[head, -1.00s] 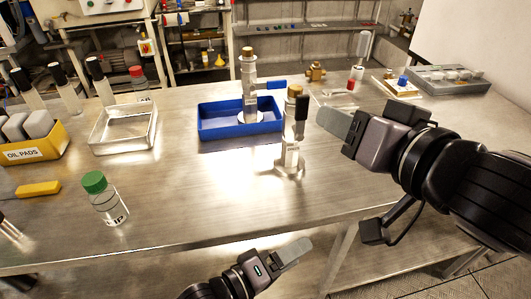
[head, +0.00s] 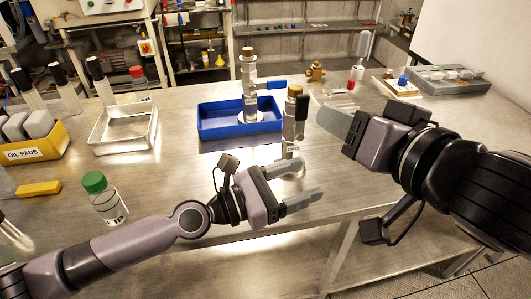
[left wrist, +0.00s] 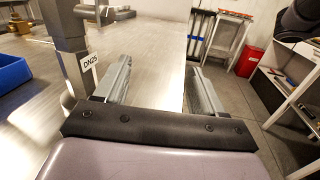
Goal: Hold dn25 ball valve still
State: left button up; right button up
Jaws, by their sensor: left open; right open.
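The DN25 ball valve (head: 293,120) stands upright on the metal bench near its front edge, with a brass top and a black handle. Its DN25 label shows in the left wrist view (left wrist: 90,61). My left gripper (head: 306,182) is open and empty in front of the valve's base, hiding part of its lower end. In the left wrist view, the valve is outside the jaws, just left of the left finger (left wrist: 118,78). My right gripper (head: 328,120) is open and empty to the right of the valve, beside its handle.
A second valve with a blue handle (head: 249,85) stands in a blue tray (head: 215,131) behind. A clear tray (head: 124,140), a green-capped bottle (head: 105,200) and a yellow oil-pads box (head: 50,148) are to the left.

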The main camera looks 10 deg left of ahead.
aim_at(284, 146)
pick_arm(q)
jog(key=w+a+n, duration=0.1)
jog(key=w+a, duration=0.1)
jog(key=w+a+t+y, duration=0.1)
jog(key=w+a, duration=0.1)
jog(key=w+a+n+t+y, duration=0.1)
jog(key=w+a, duration=0.1)
jog(key=w, duration=0.1)
jog(key=shift+f+n, duration=0.25)
jog(key=shift+n, duration=0.05)
jog(key=shift+w, duration=0.35)
jog(key=shift+x, duration=3.25)
jog(key=shift+c, duration=0.3)
grip_shut()
grip_release()
grip_shut()
